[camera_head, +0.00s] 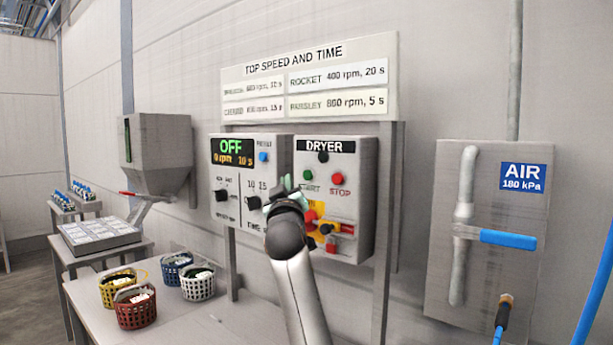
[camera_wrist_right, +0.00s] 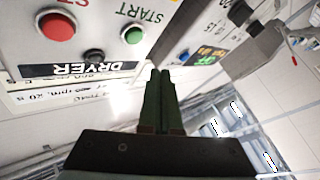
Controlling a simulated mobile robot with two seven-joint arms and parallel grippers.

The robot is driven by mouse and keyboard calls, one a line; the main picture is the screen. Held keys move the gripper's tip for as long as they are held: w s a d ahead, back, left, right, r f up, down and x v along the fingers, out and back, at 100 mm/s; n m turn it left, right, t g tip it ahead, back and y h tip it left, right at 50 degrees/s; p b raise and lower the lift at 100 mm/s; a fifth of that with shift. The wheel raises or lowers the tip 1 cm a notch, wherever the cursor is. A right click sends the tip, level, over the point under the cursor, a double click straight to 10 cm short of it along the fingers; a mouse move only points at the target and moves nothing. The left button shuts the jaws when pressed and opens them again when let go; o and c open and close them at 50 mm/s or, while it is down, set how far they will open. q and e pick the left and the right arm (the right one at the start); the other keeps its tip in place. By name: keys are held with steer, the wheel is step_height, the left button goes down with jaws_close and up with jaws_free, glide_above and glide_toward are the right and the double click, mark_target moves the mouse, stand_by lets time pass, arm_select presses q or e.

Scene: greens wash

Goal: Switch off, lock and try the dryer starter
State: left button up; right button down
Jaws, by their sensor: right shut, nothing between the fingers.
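The grey dryer starter box (camera_head: 364,165) hangs on the panel frame, with a DRYER label, a green START button (camera_head: 307,175) and a red STOP button (camera_head: 337,179). Below them a yellow and red switch part (camera_head: 328,212) shows, partly hidden by my right arm. A red item (camera_head: 347,229) is beside it; its exact shape is unclear. My right gripper (camera_head: 283,186) is in front of the box's left edge, fingers shut and empty. In the right wrist view, the shut fingers (camera_wrist_right: 160,88) point towards the gap between the boxes; START (camera_wrist_right: 133,35) and STOP (camera_wrist_right: 57,26) show there. My left gripper is not in view.
Left of the dryer box, a control box (camera_head: 222,172) shows OFF and 0 rpm. A speed chart (camera_head: 310,77) hangs above. An air panel (camera_head: 440,250) with a blue-handled valve (camera_head: 508,239) is at right. Several baskets (camera_head: 136,308) stand on the table below left.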

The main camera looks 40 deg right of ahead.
mark_target(303, 174)
steer(key=shift+w+d+p, duration=0.2)
steer(key=shift+d+p, duration=0.25)
steer(key=shift+d, duration=1.65)
stand_by(0.4)
steer(key=shift+d, duration=0.4)
steer(key=shift+d+p, duration=0.45)
steer(key=shift+d, duration=0.05)
stand_by(0.6)
steer(key=shift+a, duration=0.9)
steer(key=shift+a, duration=0.1)
